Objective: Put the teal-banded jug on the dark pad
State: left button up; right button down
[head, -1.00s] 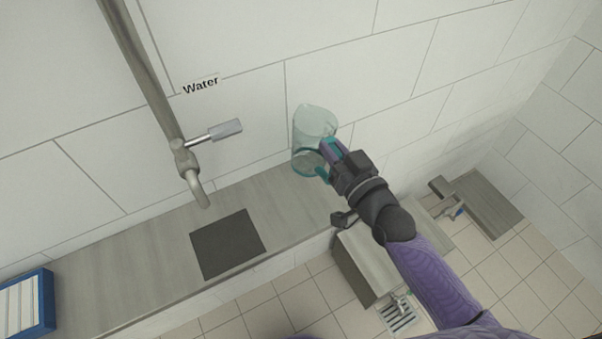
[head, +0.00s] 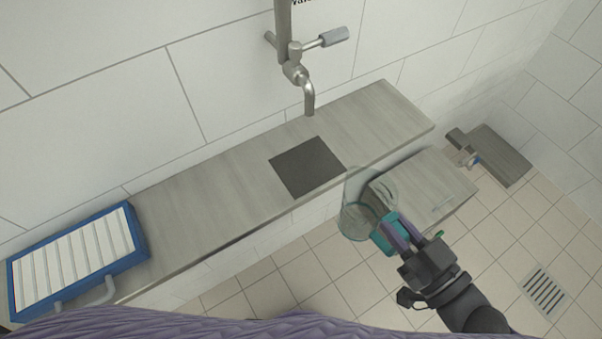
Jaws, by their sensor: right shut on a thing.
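The clear jug with teal parts (head: 357,216) is in my right gripper (head: 398,238), which is shut on its teal handle. The jug is held in the air in front of the shelf's front edge, to the right of and nearer than the dark pad. The dark square pad (head: 306,167) lies bare on the grey shelf below the tap. My left gripper is not in view.
The metal tap (head: 308,95) with its lever hangs from the wall above the pad. A blue rack with white slats (head: 140,249) sits at the shelf's left end. The grey shelf (head: 200,205) is clear between rack and pad. A lower grey box (head: 435,185) stands at the right.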

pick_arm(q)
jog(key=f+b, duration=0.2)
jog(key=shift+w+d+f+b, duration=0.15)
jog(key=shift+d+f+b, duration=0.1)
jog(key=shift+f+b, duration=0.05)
pick_arm(e)
jog(key=f+x, duration=0.3)
jog(key=x, duration=1.4)
jog(key=shift+w, duration=0.3)
jog(key=shift+d+f, duration=0.1)
jog(key=shift+f, duration=0.15)
jog(key=c, duration=1)
grip_release()
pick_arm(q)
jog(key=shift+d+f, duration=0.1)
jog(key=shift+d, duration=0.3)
pick_arm(e)
jog(key=o, duration=0.4)
